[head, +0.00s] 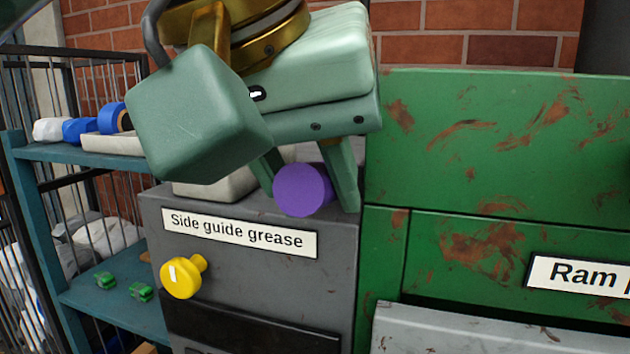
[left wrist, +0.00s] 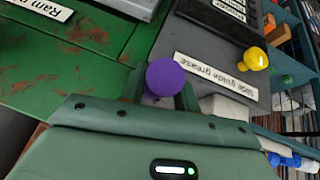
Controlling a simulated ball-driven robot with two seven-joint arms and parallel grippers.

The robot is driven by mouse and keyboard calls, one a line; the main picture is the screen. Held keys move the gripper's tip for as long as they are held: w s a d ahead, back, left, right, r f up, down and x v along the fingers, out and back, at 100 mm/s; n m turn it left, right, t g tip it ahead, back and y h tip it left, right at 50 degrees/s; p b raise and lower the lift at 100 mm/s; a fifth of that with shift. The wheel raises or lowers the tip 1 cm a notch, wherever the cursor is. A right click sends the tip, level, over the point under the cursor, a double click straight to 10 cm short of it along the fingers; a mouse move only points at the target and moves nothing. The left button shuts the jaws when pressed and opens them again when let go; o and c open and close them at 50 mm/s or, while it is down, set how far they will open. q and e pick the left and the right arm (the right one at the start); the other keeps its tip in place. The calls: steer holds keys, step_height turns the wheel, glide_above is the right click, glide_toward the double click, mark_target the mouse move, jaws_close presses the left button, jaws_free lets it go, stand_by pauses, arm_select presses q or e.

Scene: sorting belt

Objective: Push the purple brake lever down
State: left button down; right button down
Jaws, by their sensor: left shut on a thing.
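The purple brake lever shows as a round purple knob (head: 303,190) at the top of the grey cabinet, above the label "Side guide grease". It also shows in the left wrist view (left wrist: 165,77). My left gripper (head: 308,188) comes from above with one finger on each side of the knob and is shut on it. The lever's shaft behind the knob is hidden. My right gripper is in neither view.
The grey cabinet (head: 250,275) carries a yellow knob (head: 182,276) below the label. A rusty green machine (head: 480,145) stands close at the right. A blue shelf (head: 120,310) with green parts and rolls is at the left.

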arm_select(q)
steer(key=f+t+b, duration=0.2)
steer(key=b, duration=0.2)
steer(key=f+t+h+b, duration=0.1)
steer(key=f+t+b, duration=0.1)
steer(key=f+b, duration=0.1)
steer(key=f+t+h+b, duration=0.1)
steer(key=f+t+b, duration=0.1)
steer(key=b, duration=0.3)
steer(key=shift+w+f+m+b, duration=0.2)
steer(key=shift+f+m+b, duration=0.1)
steer(key=shift+f, duration=0.2)
steer(key=shift+d+f+t+h+b, duration=0.15)
steer(key=shift+t+h+b, duration=0.25)
steer(key=shift+b, duration=0.45)
steer(key=c, duration=1.1)
jaws_free()
steer(key=shift+o, duration=0.2)
steer(key=shift+w, duration=0.1)
